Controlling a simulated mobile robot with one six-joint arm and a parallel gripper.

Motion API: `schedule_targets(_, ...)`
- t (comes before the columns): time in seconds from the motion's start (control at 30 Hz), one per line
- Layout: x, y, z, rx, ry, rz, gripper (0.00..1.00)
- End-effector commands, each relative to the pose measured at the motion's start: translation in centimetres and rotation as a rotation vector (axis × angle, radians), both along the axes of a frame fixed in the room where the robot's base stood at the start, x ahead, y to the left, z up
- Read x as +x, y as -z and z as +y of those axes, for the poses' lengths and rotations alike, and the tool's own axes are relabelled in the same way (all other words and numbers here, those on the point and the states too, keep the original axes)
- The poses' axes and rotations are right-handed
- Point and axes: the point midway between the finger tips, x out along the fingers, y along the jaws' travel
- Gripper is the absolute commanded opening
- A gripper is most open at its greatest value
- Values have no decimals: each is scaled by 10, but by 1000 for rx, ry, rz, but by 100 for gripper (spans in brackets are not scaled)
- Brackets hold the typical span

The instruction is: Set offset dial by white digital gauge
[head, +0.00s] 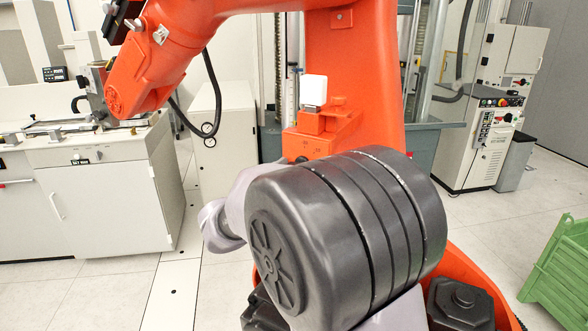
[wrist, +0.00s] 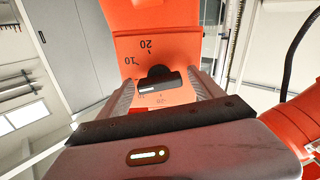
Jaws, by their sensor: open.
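In the wrist view, a black dial knob (wrist: 158,73) with a bar-shaped grip sits on an orange panel (wrist: 180,48). The bar carries a small white mark and lies slightly tilted. Scale marks around it read 10 and 20, upside down, with another faint mark below. My gripper (wrist: 162,84) is open, its two grey fingers spread to the left and right of the knob. The gap between fingers and knob is visible; I cannot tell its depth.
A bench (head: 105,165) with a small dark digital readout (head: 55,73) stands at the left. A white machine cabinet (head: 495,130) stands at the right and a green crate (head: 560,265) at the lower right. Bare floor shows on both sides.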

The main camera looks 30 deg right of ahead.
Motion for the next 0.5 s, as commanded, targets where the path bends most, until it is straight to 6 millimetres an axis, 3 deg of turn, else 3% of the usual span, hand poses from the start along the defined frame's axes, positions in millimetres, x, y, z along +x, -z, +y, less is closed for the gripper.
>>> schedule_targets(0.23,1,0,-1,1,-1,-1,76)
schedule_targets(0.5,1,0,-1,1,0,-1,25)
